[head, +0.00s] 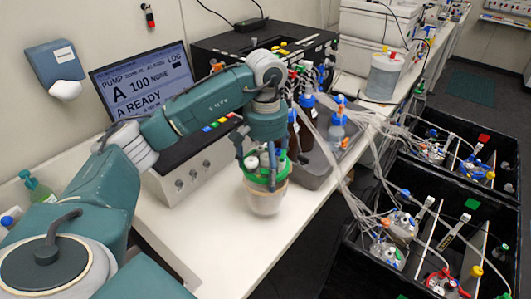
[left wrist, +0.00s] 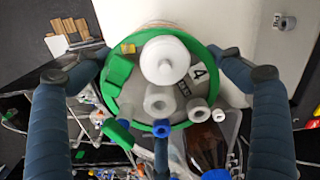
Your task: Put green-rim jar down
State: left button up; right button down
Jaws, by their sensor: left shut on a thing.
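The green-rim jar (head: 266,199) is a pale, translucent vessel with a green ring and white caps on its lid. It is upright over the white bench (head: 225,245), near the bench's right edge. I cannot tell whether its base touches the bench. My left gripper (head: 267,160) comes down from above and is shut on the jar. In the left wrist view, its fingers lie on both sides of the green rim (left wrist: 214,62), and the lid shows a label with a "4". My right gripper is not in view.
A grey tray (head: 318,172) with brown and clear blue-capped bottles stands just behind the jar. A control unit with a screen (head: 145,80) is on the left. Black crates (head: 405,183) with tubed vessels stand right of the bench. The bench front is clear.

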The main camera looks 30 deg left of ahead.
pick_arm(q)
notch_tip(320, 180, down, 4)
jog(key=shift+w+r+p, duration=0.1)
jog(key=shift+w+p, duration=0.05)
jog(key=shift+p, duration=0.4)
jog(key=o, duration=1.4)
jog(key=shift+f, duration=0.3)
jog(key=shift+c, duration=0.2)
jog(key=shift+r, duration=0.1)
